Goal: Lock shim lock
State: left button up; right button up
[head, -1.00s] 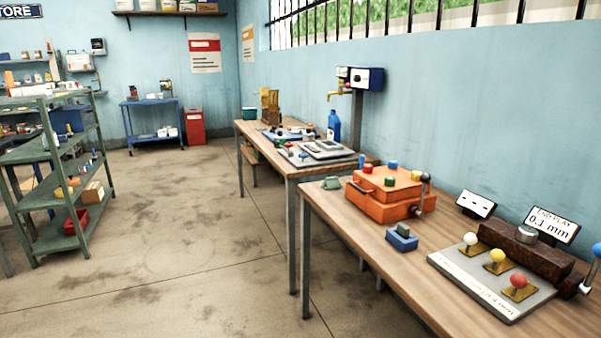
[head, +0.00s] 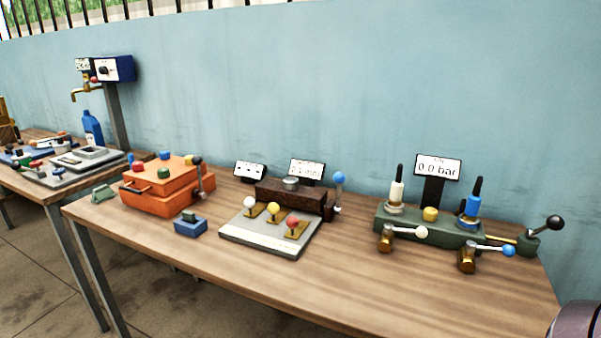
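A dark brown block fixture (head: 290,197) with a metal disc on top stands on the wooden bench. A lever with a blue ball knob (head: 340,178) stands nearly upright at its right end. In front is a grey plate (head: 262,241) with white (head: 250,202), yellow (head: 273,209) and red (head: 292,223) ball knobs on brass plates. Small display signs stand behind the block; their text is too small to read surely. No label marks which part is the shim lock. Neither gripper shows.
An orange case (head: 165,190) and a blue block (head: 190,226) are to the left. A green valve manifold (head: 430,228) with levers and a "0.0 bar" sign (head: 438,167) is to the right. The front middle bench (head: 330,280) is clear. A dark rounded part shows at bottom right.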

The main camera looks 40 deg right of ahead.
aim_at(339, 178)
jog(key=z, duration=1.5)
jog(key=k+j+u, duration=0.1)
jog(key=j+u, duration=0.4)
jog(key=j, duration=0.65)
